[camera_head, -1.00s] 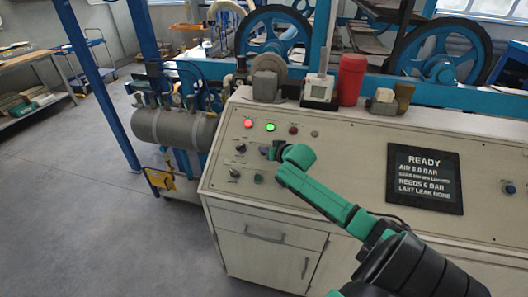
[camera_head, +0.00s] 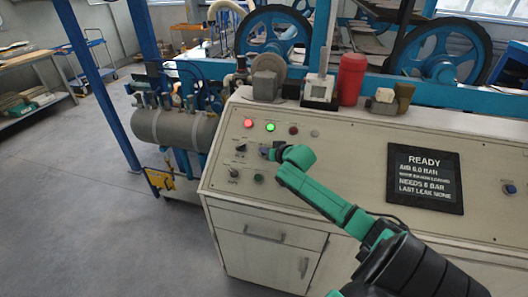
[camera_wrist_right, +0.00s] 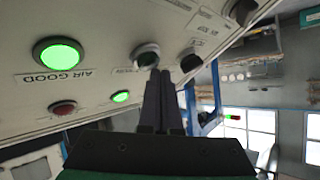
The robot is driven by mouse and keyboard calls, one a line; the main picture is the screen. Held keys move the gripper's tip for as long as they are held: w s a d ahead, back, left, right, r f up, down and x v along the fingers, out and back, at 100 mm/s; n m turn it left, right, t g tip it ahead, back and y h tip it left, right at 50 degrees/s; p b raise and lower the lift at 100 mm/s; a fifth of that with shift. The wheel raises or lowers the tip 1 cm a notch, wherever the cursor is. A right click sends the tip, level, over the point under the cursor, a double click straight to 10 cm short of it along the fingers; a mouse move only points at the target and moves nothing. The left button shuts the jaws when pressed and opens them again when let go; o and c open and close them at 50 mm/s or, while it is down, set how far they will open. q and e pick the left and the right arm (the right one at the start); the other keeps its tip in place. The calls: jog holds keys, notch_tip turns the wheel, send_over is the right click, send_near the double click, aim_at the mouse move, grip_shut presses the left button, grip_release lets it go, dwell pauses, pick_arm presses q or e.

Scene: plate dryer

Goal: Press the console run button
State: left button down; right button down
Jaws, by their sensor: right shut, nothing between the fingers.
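The sloped console panel (camera_head: 350,160) carries several lamps, knobs and buttons. My right gripper (camera_head: 265,151) is shut and empty, low over the panel's left part. In the wrist view the closed fingertips (camera_wrist_right: 164,72) overlap the edge of a round dark button with a pale rim (camera_wrist_right: 146,54); I cannot tell whether they touch it. Its label is too blurred to read, so I cannot confirm it is the run button. A dark green button (camera_head: 258,179) sits just below the gripper in the head view. My left gripper is not in view.
A lit red lamp (camera_head: 248,123) and lit green lamp (camera_head: 270,127) are above the gripper. A large green lamp labelled AIR GOOD (camera_wrist_right: 60,54) glows in the wrist view. The black display (camera_head: 425,179) reads READY. A red canister (camera_head: 350,79) stands behind the panel.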

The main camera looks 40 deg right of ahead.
jog(key=shift+w+d+f, duration=0.1)
jog(key=shift+d+f, duration=0.1)
jog(key=shift+f, duration=0.2)
dwell(0.5)
jog(key=shift+s+a+r+p, duration=0.25)
jog(key=shift+a+r+p, duration=0.1)
jog(key=shift+r+p, duration=0.5)
jog(key=shift+f, duration=0.1)
jog(key=p, duration=0.1)
jog(key=r+p, duration=0.1)
jog(key=a+r+p, duration=0.1)
jog(key=shift+s+r+p, duration=0.2)
jog(key=shift+s+p, duration=0.1)
jog(key=shift+s+a+r+p, duration=0.25)
jog(key=shift+a+r+p, duration=0.05)
jog(key=shift+r+p, duration=0.2)
jog(key=shift+s+a+r+p, duration=0.2)
jog(key=shift+a+r+p, duration=0.05)
jog(key=shift+r+p, duration=0.2)
